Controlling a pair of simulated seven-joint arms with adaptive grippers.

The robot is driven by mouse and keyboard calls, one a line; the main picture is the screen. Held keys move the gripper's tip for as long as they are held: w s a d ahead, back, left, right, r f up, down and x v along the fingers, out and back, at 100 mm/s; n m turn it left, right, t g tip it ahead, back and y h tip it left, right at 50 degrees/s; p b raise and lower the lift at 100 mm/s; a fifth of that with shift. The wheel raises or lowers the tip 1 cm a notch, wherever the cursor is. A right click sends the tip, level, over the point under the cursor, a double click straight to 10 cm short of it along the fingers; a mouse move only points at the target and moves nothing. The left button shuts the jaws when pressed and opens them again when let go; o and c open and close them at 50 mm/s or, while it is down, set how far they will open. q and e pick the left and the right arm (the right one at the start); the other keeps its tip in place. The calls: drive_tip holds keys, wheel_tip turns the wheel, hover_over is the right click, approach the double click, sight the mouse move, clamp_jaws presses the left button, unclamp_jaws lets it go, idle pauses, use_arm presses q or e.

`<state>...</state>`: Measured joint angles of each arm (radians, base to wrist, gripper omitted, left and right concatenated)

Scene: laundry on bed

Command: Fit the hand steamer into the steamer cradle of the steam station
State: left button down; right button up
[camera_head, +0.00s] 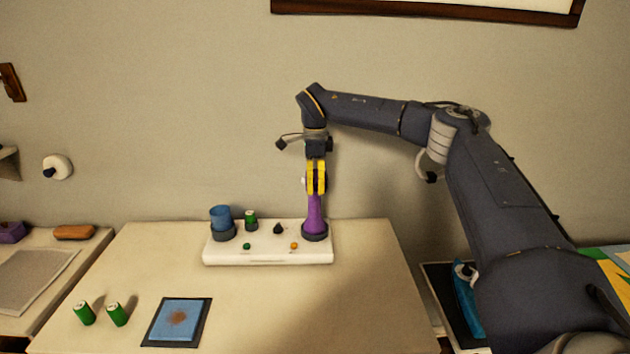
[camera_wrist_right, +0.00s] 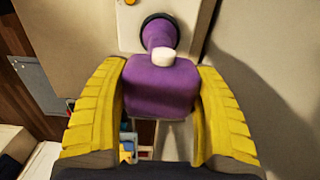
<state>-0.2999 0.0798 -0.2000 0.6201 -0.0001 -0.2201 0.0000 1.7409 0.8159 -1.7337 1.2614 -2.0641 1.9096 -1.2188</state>
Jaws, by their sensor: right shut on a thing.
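The purple hand steamer (camera_head: 315,212) stands about upright at the right end of the white steam station (camera_head: 262,256). Its lower end meets the dark round steamer cradle (camera_head: 315,236); I cannot tell how deep it sits. My right gripper (camera_head: 316,178) is above the station with its yellow fingers shut on the steamer's upper part. In the right wrist view the steamer (camera_wrist_right: 160,85) is between both fingers, with a white knob on it, and its far end is at the dark cradle ring (camera_wrist_right: 146,22). My left gripper is not in view.
On the station are a blue cup-like container (camera_head: 221,217), a green cylinder (camera_head: 250,218) and a dark knob (camera_head: 278,229). Two green cylinders (camera_head: 100,314) and a blue stained cloth on a dark board (camera_head: 179,319) lie at the front left. The table's right side is clear.

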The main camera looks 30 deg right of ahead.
drive_tip(key=o, duration=1.6)
drive_tip(key=shift+o, duration=0.2)
drive_tip(key=shift+f, duration=0.1)
wheel_tip(320, 180, up, 12)
